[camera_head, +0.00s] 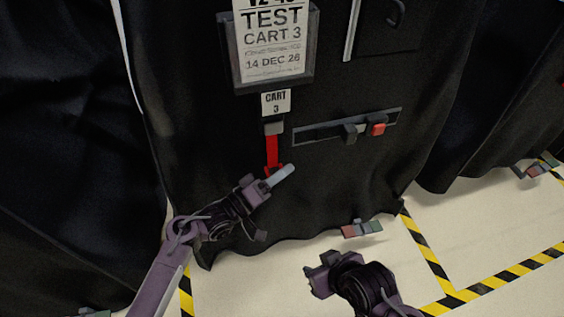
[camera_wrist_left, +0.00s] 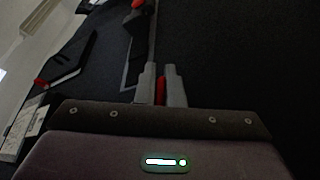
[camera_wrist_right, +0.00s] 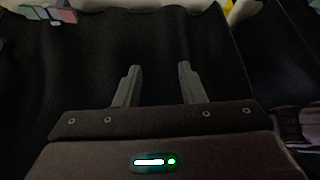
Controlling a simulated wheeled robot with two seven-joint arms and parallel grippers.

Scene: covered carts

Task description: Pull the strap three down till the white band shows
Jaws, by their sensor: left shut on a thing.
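The red strap (camera_head: 271,150) hangs from a grey buckle (camera_head: 273,127) under the small "CART 3" label (camera_head: 276,102) on the black cover. Its visible length is red, and I see no white band on it. My left gripper (camera_head: 278,177) is at the strap's lower end, with its fingers shut on it. In the left wrist view, red strap (camera_wrist_left: 161,90) shows between the closed fingers (camera_wrist_left: 160,72); the part inside the grip is hidden. My right gripper (camera_head: 313,276) is low and to the right, away from the strap. In the right wrist view its fingers (camera_wrist_right: 160,68) are apart and empty.
A framed "TEST CART 3" sign (camera_head: 270,45) hangs above. A slotted rail (camera_head: 335,128) with a grey slider (camera_head: 350,132) and red knob (camera_head: 376,129) is right of the strap. Coloured tags (camera_head: 362,229) sit at the cover's hem. Yellow-black tape (camera_head: 428,252) marks the pale floor.

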